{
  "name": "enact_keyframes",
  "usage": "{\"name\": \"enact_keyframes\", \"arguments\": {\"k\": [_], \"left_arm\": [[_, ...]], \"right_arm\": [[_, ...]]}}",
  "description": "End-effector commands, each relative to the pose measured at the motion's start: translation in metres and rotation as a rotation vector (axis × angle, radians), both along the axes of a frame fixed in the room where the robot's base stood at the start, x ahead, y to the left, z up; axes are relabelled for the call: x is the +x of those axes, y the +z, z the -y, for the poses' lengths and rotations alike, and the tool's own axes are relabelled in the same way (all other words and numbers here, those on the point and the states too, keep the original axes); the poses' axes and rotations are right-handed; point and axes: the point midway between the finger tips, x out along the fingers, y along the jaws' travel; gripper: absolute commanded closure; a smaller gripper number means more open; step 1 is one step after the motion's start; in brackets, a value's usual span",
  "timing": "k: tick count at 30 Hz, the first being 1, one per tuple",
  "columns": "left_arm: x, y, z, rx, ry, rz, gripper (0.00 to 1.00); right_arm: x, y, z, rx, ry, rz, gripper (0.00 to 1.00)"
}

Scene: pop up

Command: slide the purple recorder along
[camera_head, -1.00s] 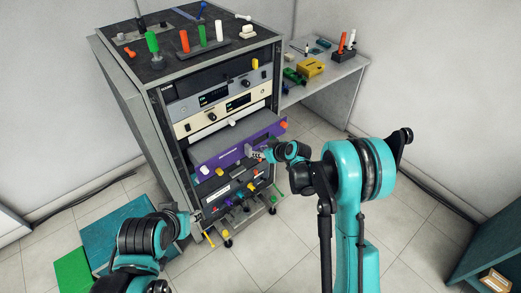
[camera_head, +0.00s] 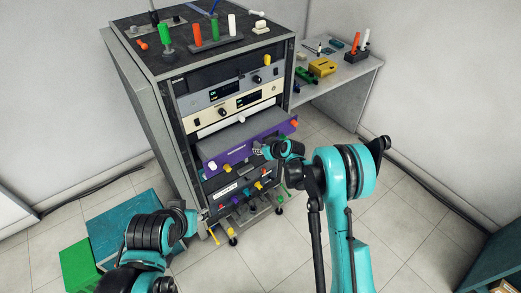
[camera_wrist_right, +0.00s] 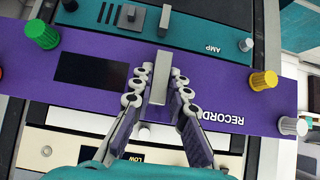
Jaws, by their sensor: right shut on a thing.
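The purple recorder (camera_head: 236,150) sticks out of the front of the rack like a drawer, its grey top showing. My right gripper (camera_head: 258,151) is at the middle of its front. In the right wrist view the recorder's purple front (camera_wrist_right: 215,98) appears upside down, with a dark display and several knobs. There my right gripper (camera_wrist_right: 160,88) is shut on the recorder's upright grey handle (camera_wrist_right: 162,70). My left gripper (camera_head: 191,216) is low at the left, in front of the rack's lower left corner, apart from the recorder; its fingers are too unclear to read.
The rack (camera_head: 150,115) holds other units above and below the recorder. A side table (camera_head: 345,76) with small items stands behind at the right. Green (camera_head: 78,264) and teal (camera_head: 118,220) flat pieces lie on the floor at left. Floor right of the rack is clear.

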Motion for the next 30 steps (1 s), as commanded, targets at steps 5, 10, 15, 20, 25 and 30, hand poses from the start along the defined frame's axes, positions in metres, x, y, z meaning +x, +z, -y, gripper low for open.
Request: {"name": "enact_keyframes", "arguments": {"k": [5,10,15,20,25,30], "left_arm": [[0.0,-0.001,0.0,0.0,0.0,0.0,0.6],[0.0,-0.002,0.0,0.0,0.0,0.0,0.6],[0.0,-0.004,0.0,0.0,0.0,0.0,0.6],[0.0,-0.005,0.0,0.0,0.0,0.0,0.6],[0.0,-0.006,0.0,0.0,0.0,0.0,0.6],[0.0,-0.008,0.0,0.0,0.0,0.0,0.6]], "right_arm": [[0.01,0.002,-0.006,0.002,-0.001,0.004,1.0],[0.019,0.002,-0.013,0.003,-0.002,0.004,1.0],[0.029,0.002,-0.02,0.003,-0.004,0.005,1.0],[0.038,0.003,-0.026,0.003,-0.003,0.006,1.0],[0.048,0.003,-0.034,0.004,-0.004,0.007,1.0],[0.058,0.003,-0.04,0.004,-0.004,0.007,1.0]]}}
